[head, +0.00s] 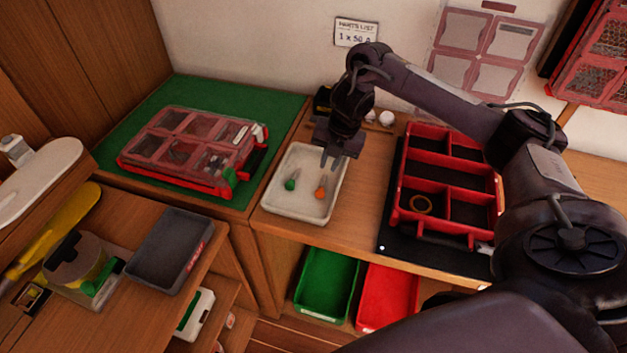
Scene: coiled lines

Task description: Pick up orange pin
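The orange pin (320,190) lies in the white tray (273,203) on the wooden bench, with its orange end toward me. A green pin (291,183) lies to its left in the same tray. My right gripper (330,168) points down over the right back part of the tray, just above and behind the orange pin. Its two fingers look apart, and nothing shows between them. I cannot tell whether the fingertips touch the pin. My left gripper is out of view.
A red compartment box (447,182) holding a tan ring (421,204) stands right of the tray on a black mat. A closed red-edged case (190,150) lies on a green mat at left. Green (326,284) and red (388,297) bins sit below. A grey bin (168,250) stands at lower left.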

